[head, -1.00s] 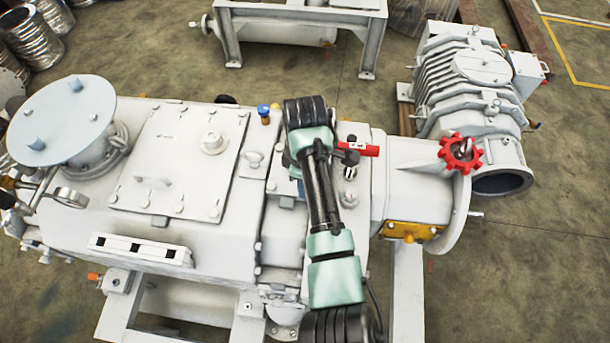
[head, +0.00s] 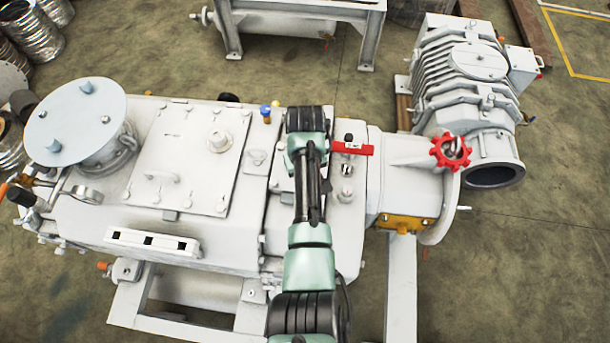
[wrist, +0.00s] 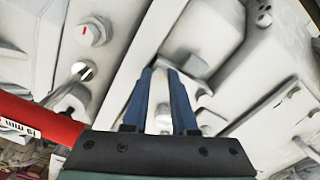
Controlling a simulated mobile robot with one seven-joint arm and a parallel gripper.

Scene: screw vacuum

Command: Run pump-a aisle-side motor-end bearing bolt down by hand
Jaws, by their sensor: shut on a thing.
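The pump under my arm is a large pale grey machine (head: 235,238); its motor-side casing (head: 375,170) lies right of my arm in the head view. In the wrist view my gripper (wrist: 165,76) has two blue fingers, close together at the tips against the pale casing. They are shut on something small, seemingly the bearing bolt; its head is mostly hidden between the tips. A hex bolt with a red mark (wrist: 94,31) sits in the casing, upper left. In the head view my own arm covers the gripper and the bolt.
A red tool (head: 352,148) lies on the casing close to my arm; in the wrist view its red body (wrist: 40,122) reads 19 mm. A red handwheel (head: 451,152) stands to the right. A second ribbed machine (head: 465,85) stands behind. Floor is clear at right.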

